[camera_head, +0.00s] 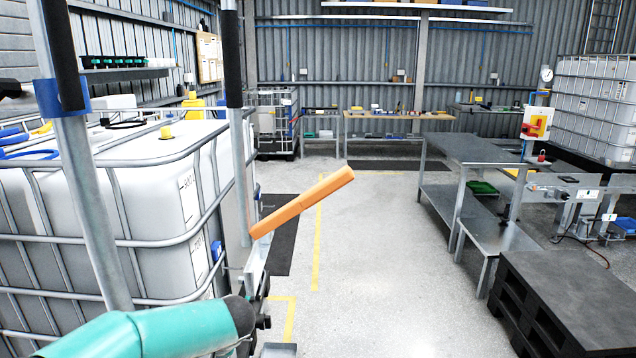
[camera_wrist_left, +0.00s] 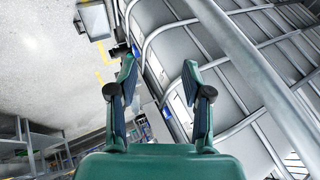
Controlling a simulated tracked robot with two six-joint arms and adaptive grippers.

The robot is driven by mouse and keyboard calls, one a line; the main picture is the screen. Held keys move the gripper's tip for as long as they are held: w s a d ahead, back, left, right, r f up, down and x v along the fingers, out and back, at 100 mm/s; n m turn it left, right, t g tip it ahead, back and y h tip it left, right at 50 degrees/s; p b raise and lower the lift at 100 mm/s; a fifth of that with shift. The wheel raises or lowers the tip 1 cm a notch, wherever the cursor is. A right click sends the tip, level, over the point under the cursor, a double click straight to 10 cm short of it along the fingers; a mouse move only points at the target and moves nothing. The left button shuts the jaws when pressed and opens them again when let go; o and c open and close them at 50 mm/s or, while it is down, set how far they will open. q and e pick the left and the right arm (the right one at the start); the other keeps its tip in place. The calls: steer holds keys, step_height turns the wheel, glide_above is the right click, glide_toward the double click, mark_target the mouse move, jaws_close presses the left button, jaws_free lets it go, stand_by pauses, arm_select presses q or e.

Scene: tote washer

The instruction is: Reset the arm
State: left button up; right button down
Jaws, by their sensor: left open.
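An orange bar-shaped handle (camera_head: 302,203) slants up to the right in the head view. Its lower end meets a grey metal bracket (camera_head: 256,266) beside the caged tank. My teal left arm comes in from the lower left, below the handle. In the left wrist view my left gripper (camera_wrist_left: 160,85) is open, with its two fingers apart and nothing between them. The orange handle does not show in that view. In the head view the left fingers cannot be made out clearly. My right gripper is in neither view.
A white caged tank (camera_head: 150,205) fills the left, with upright metal posts (camera_head: 86,190) in front; its cage also shows in the wrist view (camera_wrist_left: 225,70). A black pallet (camera_head: 560,300) and steel tables (camera_head: 470,150) stand right. The middle floor is clear.

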arm_select(q)
steer(key=s+d+f+g+h, duration=0.1)
steer(key=s+f+g+h, duration=0.15)
steer(key=s+f, duration=0.7)
steer(key=s+d+f+g+h, duration=0.15)
steer(key=s+f+g, duration=0.35)
steer(key=f, duration=0.7)
steer(key=s+d+f+n+t+h, duration=0.1)
steer(key=s+d+f+h, duration=0.1)
steer(key=s, duration=0.5)
steer(key=s+d+f+n+t+h, duration=0.1)
steer(key=s+d+f+t+h, duration=0.1)
steer(key=s+d+f, duration=0.3)
steer(key=s+d+h, duration=0.1)
steer(key=s, duration=0.2)
steer(key=shift+s+d+f, duration=0.15)
steer(key=shift+s+f, duration=0.05)
steer(key=shift+c, duration=0.8)
